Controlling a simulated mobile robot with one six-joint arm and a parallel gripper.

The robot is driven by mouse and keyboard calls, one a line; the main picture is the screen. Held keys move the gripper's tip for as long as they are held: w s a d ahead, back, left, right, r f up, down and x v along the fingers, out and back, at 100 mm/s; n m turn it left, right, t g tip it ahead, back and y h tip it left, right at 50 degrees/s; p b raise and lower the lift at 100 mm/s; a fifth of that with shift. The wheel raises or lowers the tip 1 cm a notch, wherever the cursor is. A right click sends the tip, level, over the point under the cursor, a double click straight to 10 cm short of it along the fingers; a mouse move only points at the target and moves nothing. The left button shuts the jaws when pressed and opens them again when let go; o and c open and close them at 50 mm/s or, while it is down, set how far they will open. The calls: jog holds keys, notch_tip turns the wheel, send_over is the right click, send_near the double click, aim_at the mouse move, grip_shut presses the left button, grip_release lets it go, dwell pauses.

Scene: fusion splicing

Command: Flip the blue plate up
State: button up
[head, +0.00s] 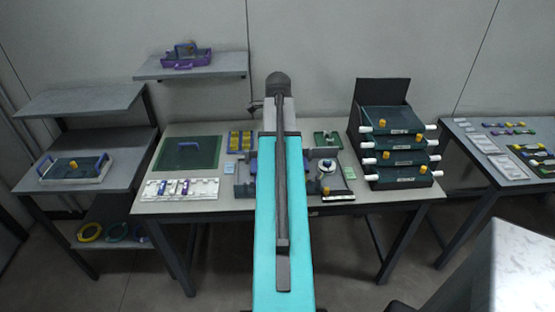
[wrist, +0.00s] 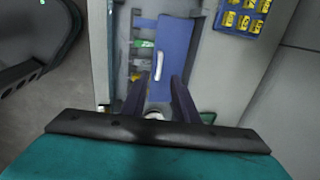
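The blue plate (wrist: 174,48) shows in the wrist view, just beyond my fingertips, as a long flat panel beside a grey strip with small green and white parts. In the head view my arm covers the middle of the table and hides my gripper and most of the device there.
In the head view, a green mat (head: 188,154) and a white tray (head: 180,189) lie left on the table (head: 330,205). A dark drawer rack (head: 385,100) stands right. A blue tray of yellow pieces (wrist: 245,14) lies right of the plate in the wrist view.

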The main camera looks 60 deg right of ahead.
jog(key=shift+w+d+f+p, duration=0.25)
jog(key=shift+f+p, duration=0.1)
jog(key=shift+f, duration=1.3)
jog(key=shift+w+d+f+p, duration=0.1)
jog(key=shift+d+f+p, duration=0.2)
jog(key=shift+f, duration=1.3)
jog(key=shift+w+d+f+p, duration=0.2)
jog(key=shift+f+p, duration=0.15)
jog(key=shift+f, duration=1.3)
grip_shut()
